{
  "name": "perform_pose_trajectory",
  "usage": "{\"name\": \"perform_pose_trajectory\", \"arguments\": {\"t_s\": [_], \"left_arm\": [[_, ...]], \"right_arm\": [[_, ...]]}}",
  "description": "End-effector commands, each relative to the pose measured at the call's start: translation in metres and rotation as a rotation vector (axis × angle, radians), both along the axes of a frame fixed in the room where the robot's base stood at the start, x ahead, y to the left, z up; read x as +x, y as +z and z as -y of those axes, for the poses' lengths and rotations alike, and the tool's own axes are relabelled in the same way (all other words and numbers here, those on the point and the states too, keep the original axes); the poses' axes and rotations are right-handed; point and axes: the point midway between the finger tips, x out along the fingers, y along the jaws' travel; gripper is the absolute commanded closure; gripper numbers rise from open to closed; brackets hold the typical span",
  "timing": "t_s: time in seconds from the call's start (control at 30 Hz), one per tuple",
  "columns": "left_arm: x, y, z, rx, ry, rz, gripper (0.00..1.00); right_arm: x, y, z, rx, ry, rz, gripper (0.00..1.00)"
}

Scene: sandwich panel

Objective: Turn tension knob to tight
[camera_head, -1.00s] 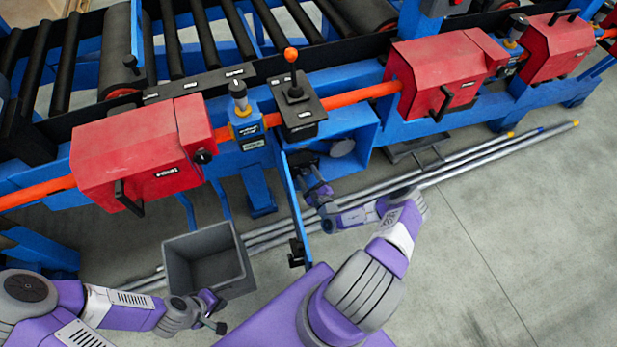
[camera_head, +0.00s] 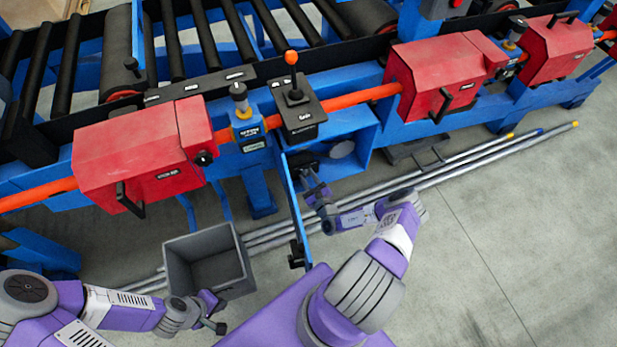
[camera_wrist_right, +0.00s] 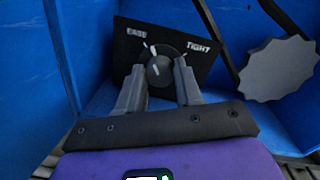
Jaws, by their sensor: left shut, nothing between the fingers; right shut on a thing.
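In the right wrist view, the round dark tension knob (camera_wrist_right: 158,72) sits on a black plate (camera_wrist_right: 205,42). The plate reads EASE at upper left and TIGHT at upper right. White marks show on and above the knob, near the plate's top middle. My right gripper (camera_wrist_right: 159,64) has a finger on each side of the knob and is shut on it. In the head view, this gripper (camera_head: 311,170) reaches into a blue open box (camera_head: 372,150), where the knob is hard to make out. My left gripper (camera_head: 214,313) is shut and empty beside a grey bin.
A grey scalloped disc (camera_wrist_right: 278,68) stands right of the knob inside the box. A blue door (camera_head: 294,210) hangs open left of my right forearm. The grey bin (camera_head: 246,270) stands on the floor at lower left. Long metal pipes (camera_head: 470,160) lie on the floor below the machine.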

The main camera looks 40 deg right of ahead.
Motion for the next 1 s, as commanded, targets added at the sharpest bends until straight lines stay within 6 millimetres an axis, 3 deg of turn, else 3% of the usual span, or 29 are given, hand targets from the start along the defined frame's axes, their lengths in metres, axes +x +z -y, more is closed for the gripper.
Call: {"name": "perform_pose_trajectory", "arguments": {"t_s": [1.0], "left_arm": [[0.0000, 0.0004, 0.0000, 0.000, 0.000, 0.000, 1.00]], "right_arm": [[-0.0012, -0.0041, 0.0000, 0.911, -0.003, 0.287, 0.95]]}}
